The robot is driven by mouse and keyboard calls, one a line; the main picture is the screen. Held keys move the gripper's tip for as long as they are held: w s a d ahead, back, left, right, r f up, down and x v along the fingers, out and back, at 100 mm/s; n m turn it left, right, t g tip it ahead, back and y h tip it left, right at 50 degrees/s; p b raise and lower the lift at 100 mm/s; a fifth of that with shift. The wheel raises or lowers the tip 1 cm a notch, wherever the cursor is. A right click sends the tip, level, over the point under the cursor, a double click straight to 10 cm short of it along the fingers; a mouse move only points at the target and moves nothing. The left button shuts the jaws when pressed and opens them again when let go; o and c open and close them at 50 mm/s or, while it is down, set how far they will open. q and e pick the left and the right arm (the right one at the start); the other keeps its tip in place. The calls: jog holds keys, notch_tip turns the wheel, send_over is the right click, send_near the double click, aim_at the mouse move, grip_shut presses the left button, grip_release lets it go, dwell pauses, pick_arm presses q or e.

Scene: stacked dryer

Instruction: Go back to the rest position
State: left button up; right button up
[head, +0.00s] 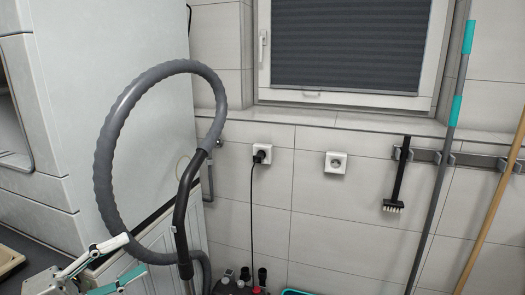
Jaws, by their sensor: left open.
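My left gripper (134,254) shows at the lower left edge of the head view. Its white and teal fingers are spread apart and nothing is seen between them. It is in front of the white lower appliance, with the grey vacuum hose (104,150) close to its fingertips. I cannot tell whether it touches the hose. The white stacked dryer (110,85) fills the left side, with part of a dark opening at its left edge. My right gripper is not in view.
A vacuum cleaner (240,287) stands at the bottom centre, and its hose loops up beside the dryer. A wall holder (427,156) carries a brush (393,205), a grey-teal pole (440,165) and a wooden pole (490,215). A window (345,45) is above.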

pick_arm(q)
notch_tip(320, 180, down, 23)
jog(key=s+n+t+y, duration=0.2)
jog(key=n+t+y, duration=0.2)
jog(key=n+y, duration=1.05)
jog(key=s+d+f+n+g, duration=0.2)
jog(key=s+d+f+n, duration=0.1)
jog(key=f, duration=0.3)
jog(key=s+d+f+n+g+h, duration=0.1)
jog(key=s+d+f+n+g, duration=0.1)
jog(key=s+f, duration=0.3)
jog(key=s+d+f+n+g, duration=0.2)
jog(key=s+d+f+n, duration=0.2)
jog(key=s+f, duration=0.1)
jog(key=shift+d+f+n+g+h, duration=0.3)
jog(key=shift+d+f+n+h, duration=0.1)
jog(key=shift+f, duration=0.45)
jog(key=shift+a+r, duration=0.1)
jog(key=shift+a, duration=0.05)
